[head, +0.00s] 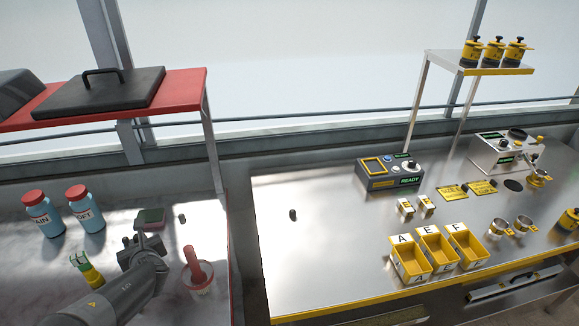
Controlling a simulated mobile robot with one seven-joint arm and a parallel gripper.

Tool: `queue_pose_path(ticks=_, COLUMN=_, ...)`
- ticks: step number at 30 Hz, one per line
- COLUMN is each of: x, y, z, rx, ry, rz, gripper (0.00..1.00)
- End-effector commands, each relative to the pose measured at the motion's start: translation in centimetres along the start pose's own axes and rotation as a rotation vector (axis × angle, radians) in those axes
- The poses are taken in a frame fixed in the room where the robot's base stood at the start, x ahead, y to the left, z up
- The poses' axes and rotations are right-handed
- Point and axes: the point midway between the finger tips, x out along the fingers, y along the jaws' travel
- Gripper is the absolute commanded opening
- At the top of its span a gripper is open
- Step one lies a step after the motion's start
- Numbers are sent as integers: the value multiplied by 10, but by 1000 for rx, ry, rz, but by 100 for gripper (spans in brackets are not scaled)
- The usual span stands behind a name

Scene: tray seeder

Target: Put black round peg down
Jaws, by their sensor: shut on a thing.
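A small dark rounded piece (292,214) stands on the bare left part of the metal table, well to the right of my gripper.
Yellow bins (411,262) and a control box (391,172) stand right. The metal table's left part is mostly clear.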

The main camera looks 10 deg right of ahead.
Motion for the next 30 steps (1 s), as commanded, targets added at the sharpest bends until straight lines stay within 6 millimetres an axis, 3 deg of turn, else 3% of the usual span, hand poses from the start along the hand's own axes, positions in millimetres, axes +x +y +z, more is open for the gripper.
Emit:
queue_pose_path(ticks=7, x=-24, y=0, z=58, rx=5, ry=-5, rz=2, gripper=0)
queue_pose_path(ticks=16, x=-42, y=0, z=101, rx=3, ry=-4, rz=2, gripper=0)
queue_pose_path(ticks=25, x=-37, y=-72, z=95, rx=46, ry=12, rz=-129, gripper=0)
queue_pose_path(ticks=30, x=-40, y=-139, z=90, rx=93, ry=21, rz=-249, gripper=0)
